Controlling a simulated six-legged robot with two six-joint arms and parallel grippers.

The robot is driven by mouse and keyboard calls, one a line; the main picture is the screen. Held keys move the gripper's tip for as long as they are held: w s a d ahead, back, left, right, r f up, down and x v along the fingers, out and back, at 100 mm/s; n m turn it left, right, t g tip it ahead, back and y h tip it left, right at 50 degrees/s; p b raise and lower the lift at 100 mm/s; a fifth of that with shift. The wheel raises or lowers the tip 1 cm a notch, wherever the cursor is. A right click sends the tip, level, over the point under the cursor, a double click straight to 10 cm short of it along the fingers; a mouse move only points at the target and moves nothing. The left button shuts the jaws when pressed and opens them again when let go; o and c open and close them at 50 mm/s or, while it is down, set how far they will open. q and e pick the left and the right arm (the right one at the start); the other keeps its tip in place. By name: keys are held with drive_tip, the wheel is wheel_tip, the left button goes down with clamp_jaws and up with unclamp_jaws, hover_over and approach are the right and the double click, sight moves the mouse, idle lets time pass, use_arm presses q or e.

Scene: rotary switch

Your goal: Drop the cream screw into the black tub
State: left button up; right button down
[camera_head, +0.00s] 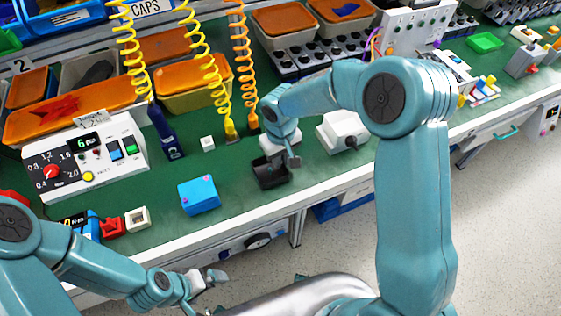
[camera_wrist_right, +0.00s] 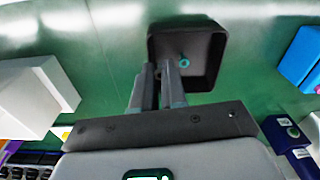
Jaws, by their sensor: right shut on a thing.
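The black tub (camera_head: 270,173) stands on the green bench top near its front edge. In the right wrist view the black tub (camera_wrist_right: 212,48) is open towards me, with a small teal ring on its floor. My right gripper (camera_head: 292,160) is at the tub, its fingertips (camera_wrist_right: 165,72) over the tub's near rim in the wrist view. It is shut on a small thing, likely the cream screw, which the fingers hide. I see no cream screw elsewhere. My left gripper (camera_head: 208,281) is low in front of the bench; its finger gap is unclear.
A blue box (camera_head: 199,195) stands left of the tub and a white box-like device (camera_head: 345,131) right of it. A small white cube (camera_head: 208,143) and a dark blue tool (camera_head: 165,132) lie behind. Coiled yellow and orange cables hang above. Bare green bench lies around the tub.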

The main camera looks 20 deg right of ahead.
sight(281, 172)
use_arm(q)
drive_tip(key=shift+s+f+b, duration=0.15)
drive_tip(key=shift+f+b, duration=0.75)
drive_tip(key=shift+f, duration=0.15)
use_arm(e)
drive_tip(key=shift+s+a+f, duration=0.1)
drive_tip(key=shift+s+f, duration=0.25)
drive_tip(key=shift+f, duration=0.55)
drive_tip(key=shift+s+f, duration=0.3)
drive_tip(key=shift+f, duration=0.6)
drive_tip(key=shift+r, duration=0.1)
drive_tip(key=c, duration=1.3)
unclamp_jaws()
drive_tip(key=shift+o, duration=0.6)
drive_tip(key=shift+w+f+g, duration=0.3)
drive_tip(key=shift+w+f, duration=0.3)
drive_tip(key=shift+w, duration=0.25)
drive_tip(key=shift+s+r, duration=0.3)
drive_tip(key=shift+s, duration=0.15)
drive_tip(key=shift+r+p, duration=0.25)
drive_tip(key=shift+p, duration=0.15)
use_arm(q)
drive_tip(key=shift+w+d+r+p, duration=0.1)
drive_tip(key=shift+w+r+p, duration=0.4)
drive_tip(key=shift+r+p, duration=0.15)
use_arm(e)
wheel_tip(281, 172, up, 13)
drive_tip(key=shift+w+r, duration=0.15)
drive_tip(key=shift+w, duration=0.15)
